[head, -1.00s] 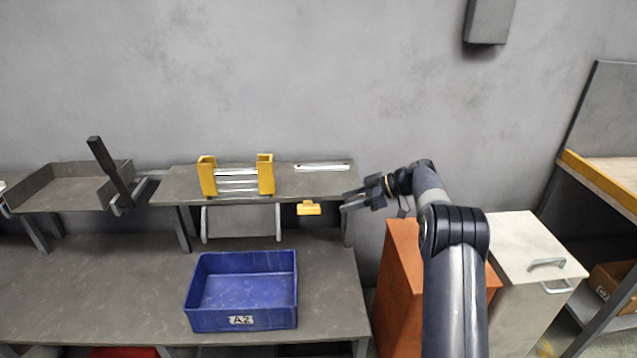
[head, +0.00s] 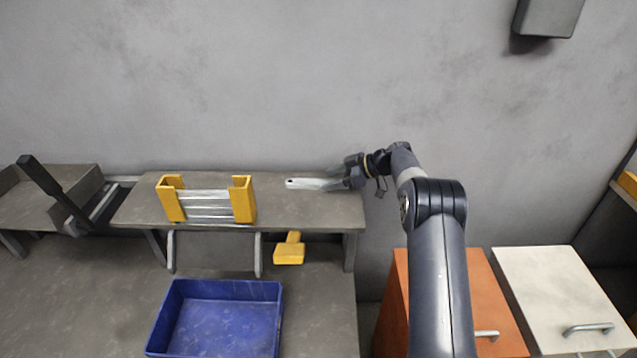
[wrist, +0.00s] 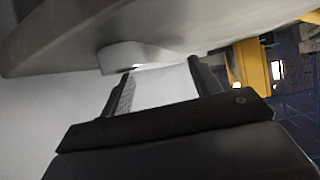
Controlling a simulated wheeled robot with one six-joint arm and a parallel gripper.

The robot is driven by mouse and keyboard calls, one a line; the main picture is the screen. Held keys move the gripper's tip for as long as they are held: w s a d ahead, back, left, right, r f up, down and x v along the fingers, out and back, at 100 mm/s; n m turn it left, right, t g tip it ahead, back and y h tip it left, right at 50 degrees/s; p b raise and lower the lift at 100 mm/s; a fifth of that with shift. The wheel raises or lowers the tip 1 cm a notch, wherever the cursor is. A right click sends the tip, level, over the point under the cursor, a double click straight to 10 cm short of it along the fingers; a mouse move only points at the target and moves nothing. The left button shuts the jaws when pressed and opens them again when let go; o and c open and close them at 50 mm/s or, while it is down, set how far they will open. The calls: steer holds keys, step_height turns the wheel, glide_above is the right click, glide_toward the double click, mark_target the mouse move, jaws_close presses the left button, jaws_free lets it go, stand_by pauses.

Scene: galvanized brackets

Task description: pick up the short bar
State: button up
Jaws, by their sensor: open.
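A short pale metal bar (head: 308,184) lies loose on the raised shelf (head: 285,213), toward its right end. Its left end has a small hole; its right end runs up to my gripper (head: 338,179). My gripper is open and reaches in from the right at the bar's right end. In the wrist view the two dark fingers of my gripper (wrist: 163,72) stand apart, with the pale end of the bar (wrist: 140,55) just ahead of them by the shelf (wrist: 60,45). I cannot tell whether the bar is between the fingers.
A yellow rack (head: 243,200) with several metal bars stands left on the shelf. A yellow block-like tool (head: 289,252) is below the shelf's front. A blue bin (head: 272,290) sits on the lower bench. Orange (head: 495,290) and white (head: 540,275) cabinets stand at right.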

steer(key=shift+x, duration=1)
jaws_close()
steer(key=shift+r, duration=0.15)
